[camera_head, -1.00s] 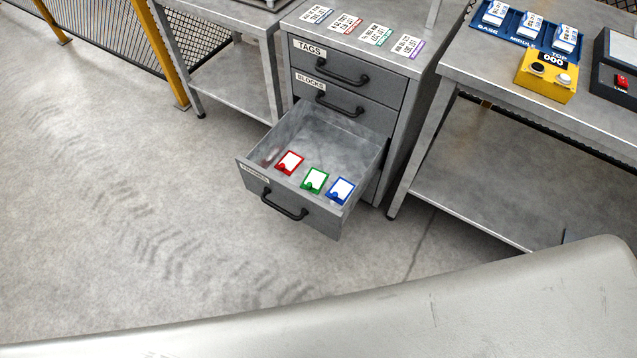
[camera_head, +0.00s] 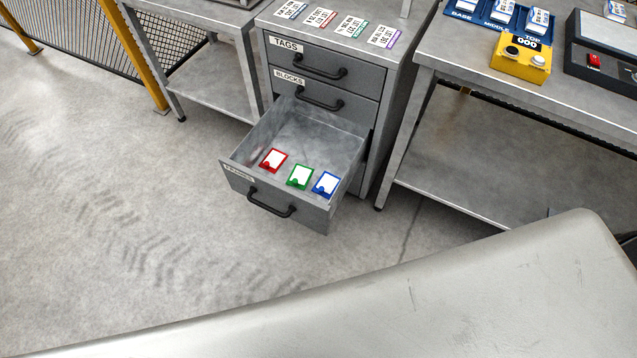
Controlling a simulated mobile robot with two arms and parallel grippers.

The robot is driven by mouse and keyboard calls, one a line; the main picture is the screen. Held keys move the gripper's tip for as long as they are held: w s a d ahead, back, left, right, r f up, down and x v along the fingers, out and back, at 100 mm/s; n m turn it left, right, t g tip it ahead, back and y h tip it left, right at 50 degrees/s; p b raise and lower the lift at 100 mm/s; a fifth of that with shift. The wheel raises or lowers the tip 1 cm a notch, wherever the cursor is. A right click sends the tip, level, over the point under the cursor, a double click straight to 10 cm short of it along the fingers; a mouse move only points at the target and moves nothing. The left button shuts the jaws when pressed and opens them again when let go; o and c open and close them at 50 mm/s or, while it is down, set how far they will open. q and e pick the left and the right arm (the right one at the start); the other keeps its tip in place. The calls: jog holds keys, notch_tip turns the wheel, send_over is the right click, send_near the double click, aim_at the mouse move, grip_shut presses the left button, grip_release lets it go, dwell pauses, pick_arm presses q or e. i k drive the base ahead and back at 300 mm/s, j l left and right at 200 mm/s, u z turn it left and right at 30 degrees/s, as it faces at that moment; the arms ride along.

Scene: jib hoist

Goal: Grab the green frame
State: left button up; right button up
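The green frame (camera_head: 300,176) is a small green-edged holder with a white face. Neither of my grippers shows in the view.
The cabinet's TAGS drawer (camera_head: 300,58) and BLOCKS drawer (camera_head: 292,86) are shut. Several tags lie on the cabinet top. A workbench (camera_head: 450,65) with a yellow button box (camera_head: 520,60) stands right. Concrete floor (camera_head: 130,200) is clear at left. A large pale surface fills the foreground.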

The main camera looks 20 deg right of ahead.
aim_at(301, 175)
jog(key=i+j, duration=0.25)
jog(key=i+j+z, duration=0.15)
jog(key=j, duration=0.3)
jog(key=i+j, duration=0.35)
jog(key=j+z, duration=0.05)
